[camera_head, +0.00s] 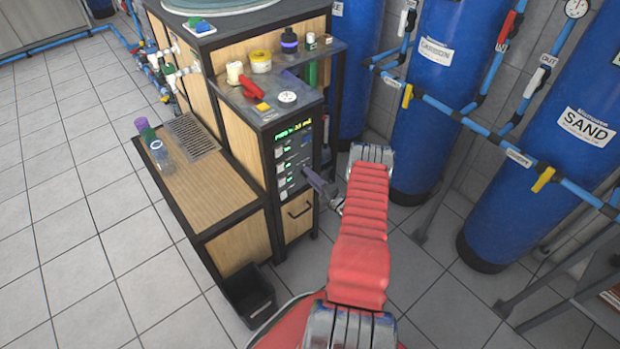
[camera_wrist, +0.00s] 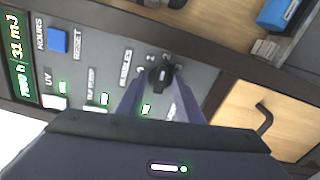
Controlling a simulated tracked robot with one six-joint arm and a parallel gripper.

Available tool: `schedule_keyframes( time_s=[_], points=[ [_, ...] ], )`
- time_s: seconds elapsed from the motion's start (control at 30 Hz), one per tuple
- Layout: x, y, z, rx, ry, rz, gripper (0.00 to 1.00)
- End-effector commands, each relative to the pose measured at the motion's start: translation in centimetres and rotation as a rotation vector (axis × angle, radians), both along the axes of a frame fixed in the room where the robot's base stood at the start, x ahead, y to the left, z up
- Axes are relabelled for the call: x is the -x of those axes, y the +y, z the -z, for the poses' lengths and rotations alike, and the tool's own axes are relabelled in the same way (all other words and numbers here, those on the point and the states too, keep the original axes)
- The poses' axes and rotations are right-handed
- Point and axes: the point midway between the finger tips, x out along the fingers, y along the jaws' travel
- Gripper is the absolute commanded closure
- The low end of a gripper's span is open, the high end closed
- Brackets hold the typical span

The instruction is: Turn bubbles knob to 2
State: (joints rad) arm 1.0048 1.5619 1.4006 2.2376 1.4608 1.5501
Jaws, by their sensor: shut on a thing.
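The black bubbles knob (camera_wrist: 161,76) sits on the grey control panel in the wrist view, beside the label BUBBLES (camera_wrist: 126,66). My gripper (camera_wrist: 158,88) has its two dark fingers on either side of the knob, shut on it. The knob's pointer setting is too small to read. In the head view my gripper (camera_head: 308,173) reaches the front of the panel (camera_head: 284,150) from the right and hides the knob.
The panel also carries a green display (camera_wrist: 17,67), a blue reset button (camera_wrist: 57,40) and lit switches. Blue tanks (camera_head: 428,100) stand to the right. Floor on the left is clear.

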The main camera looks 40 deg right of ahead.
Motion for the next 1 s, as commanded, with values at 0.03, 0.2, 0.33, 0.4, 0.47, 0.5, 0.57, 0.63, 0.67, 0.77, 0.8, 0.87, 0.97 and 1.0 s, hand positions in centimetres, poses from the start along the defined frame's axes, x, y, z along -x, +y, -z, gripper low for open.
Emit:
schedule_keyframes(
  time_s=[0.03,0.2,0.33,0.4,0.47,0.5,0.57,0.63,0.67,0.77,0.8,0.87,0.97,1.0],
  points=[
    [0.08,-0.24,0.16,-0.018,0.004,0.007,0.90],
    [0.10,-0.28,0.18,-0.056,0.000,0.008,0.90],
    [0.11,-0.30,0.18,-0.065,-0.001,0.009,0.90],
    [0.12,-0.32,0.19,-0.066,-0.002,0.009,0.90],
    [0.13,-0.33,0.19,-0.066,-0.002,0.010,0.90],
    [0.13,-0.33,0.19,-0.065,-0.002,0.010,0.90],
    [0.14,-0.34,0.19,-0.065,-0.002,0.010,0.90],
    [0.14,-0.35,0.19,-0.065,-0.002,0.010,0.67],
    [0.15,-0.36,0.19,-0.065,-0.002,0.011,0.65],
    [0.13,-0.30,0.16,-0.065,-0.002,0.009,0.60],
    [0.12,-0.27,0.15,-0.065,-0.003,0.008,0.60],
    [0.10,-0.22,0.12,-0.065,-0.003,0.007,0.60],
    [0.10,-0.18,0.10,-0.064,-0.004,0.005,0.60],
    [0.14,-0.17,0.09,-0.064,-0.004,0.005,0.60]
  ],
)
